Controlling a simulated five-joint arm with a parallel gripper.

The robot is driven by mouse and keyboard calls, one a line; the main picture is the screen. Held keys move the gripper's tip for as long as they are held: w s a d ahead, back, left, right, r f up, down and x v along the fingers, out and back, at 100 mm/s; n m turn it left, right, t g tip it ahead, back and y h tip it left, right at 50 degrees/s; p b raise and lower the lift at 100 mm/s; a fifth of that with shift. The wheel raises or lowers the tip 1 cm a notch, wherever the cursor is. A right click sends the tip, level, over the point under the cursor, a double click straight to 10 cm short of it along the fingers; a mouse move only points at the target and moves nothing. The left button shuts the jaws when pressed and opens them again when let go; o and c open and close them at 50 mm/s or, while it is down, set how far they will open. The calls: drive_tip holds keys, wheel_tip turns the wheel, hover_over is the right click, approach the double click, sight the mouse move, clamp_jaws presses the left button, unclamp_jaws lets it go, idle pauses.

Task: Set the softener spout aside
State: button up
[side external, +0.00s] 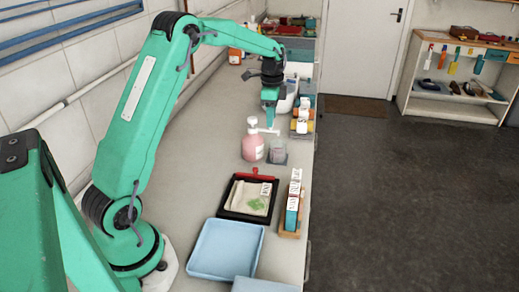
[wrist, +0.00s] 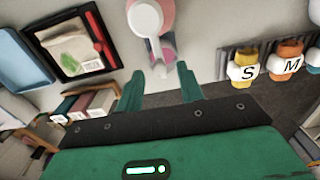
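The softener bottle (side external: 253,147) is pink with a white pump top and stands upright on the counter. Its white spout (side external: 267,131) points right, over a small clear cup (side external: 278,152) beside the bottle. In the wrist view the white pump top (wrist: 145,18) and the spout (wrist: 156,48) show at top centre, the spout pointing towards my fingers. My gripper (side external: 270,122) is just above and beyond the spout. In the wrist view my gripper (wrist: 160,70) is open and empty, its fingers on either side of the spout's line. I cannot tell whether they touch it.
A black tray (side external: 227,212) with a packet and red clip lies nearer the camera, beside a wooden holder (side external: 290,233) of boxes and a blue tray (side external: 207,252). Labelled rolls (wrist: 245,70) stand on the other side of my gripper. The counter's right edge is close to the cup.

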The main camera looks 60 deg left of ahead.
drive_tip(key=shift+f, duration=0.9)
clamp_jaws()
drive_tip(key=shift+a+n, duration=0.1)
drive_tip(key=shift+n, duration=0.2)
drive_tip(key=a+n, duration=0.8)
drive_tip(key=n, duration=0.9)
drive_tip(key=shift+a, duration=0.15)
drive_tip(key=shift+n, duration=0.3)
